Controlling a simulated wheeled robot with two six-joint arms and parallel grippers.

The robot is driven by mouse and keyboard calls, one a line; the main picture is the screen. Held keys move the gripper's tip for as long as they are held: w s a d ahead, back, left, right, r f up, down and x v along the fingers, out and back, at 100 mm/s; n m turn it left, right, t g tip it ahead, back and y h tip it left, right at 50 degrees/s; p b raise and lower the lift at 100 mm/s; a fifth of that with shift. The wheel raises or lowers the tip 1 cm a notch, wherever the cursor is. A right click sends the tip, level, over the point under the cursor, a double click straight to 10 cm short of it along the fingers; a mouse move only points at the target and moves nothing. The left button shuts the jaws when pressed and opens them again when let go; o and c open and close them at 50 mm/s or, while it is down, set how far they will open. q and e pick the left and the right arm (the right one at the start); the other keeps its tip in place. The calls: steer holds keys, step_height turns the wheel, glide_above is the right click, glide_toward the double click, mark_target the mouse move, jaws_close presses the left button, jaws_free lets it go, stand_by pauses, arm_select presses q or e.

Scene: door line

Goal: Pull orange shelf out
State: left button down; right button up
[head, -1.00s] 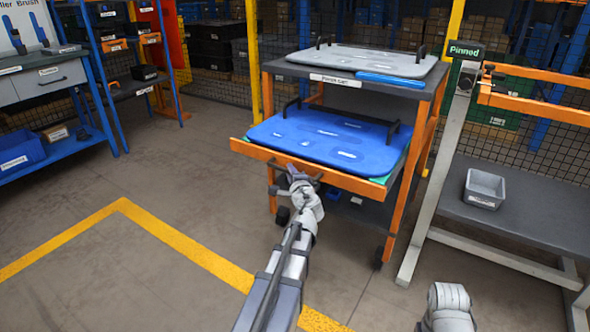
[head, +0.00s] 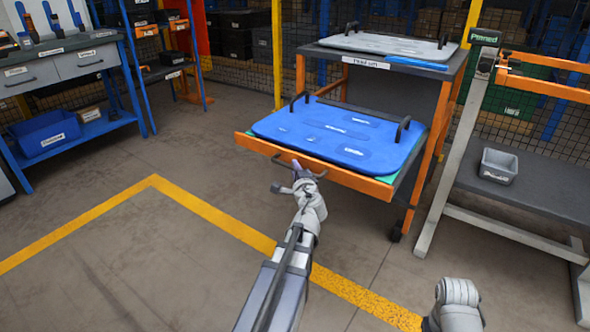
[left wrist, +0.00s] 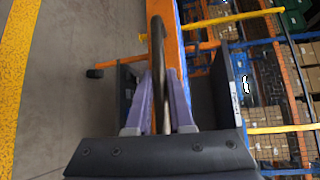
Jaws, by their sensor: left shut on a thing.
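The orange shelf (head: 318,170) sticks out from the front of the orange-framed cart, with a blue door panel (head: 340,132) with dark handles lying on it. My left gripper (head: 300,170) is at the shelf's front edge. In the left wrist view, the purple fingers of the left gripper (left wrist: 160,100) are shut on a dark bar handle (left wrist: 156,60) that runs along the orange shelf front (left wrist: 170,50). In the head view the fingertips are small and partly hidden by the wrist. Of my right arm only a grey link shows at the bottom right; its gripper is out of view.
The cart's top (head: 450,70) carries a grey panel (head: 385,42). A grey bench with a small grey bin (head: 498,166) stands at the right. A blue workbench (head: 75,135) stands at the left. The floor before the cart, with a yellow line (head: 215,225), is clear.

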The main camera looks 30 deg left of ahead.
arm_select(q)
steer(key=c, duration=0.8)
jaws_free()
steer(key=shift+s+d, duration=0.1)
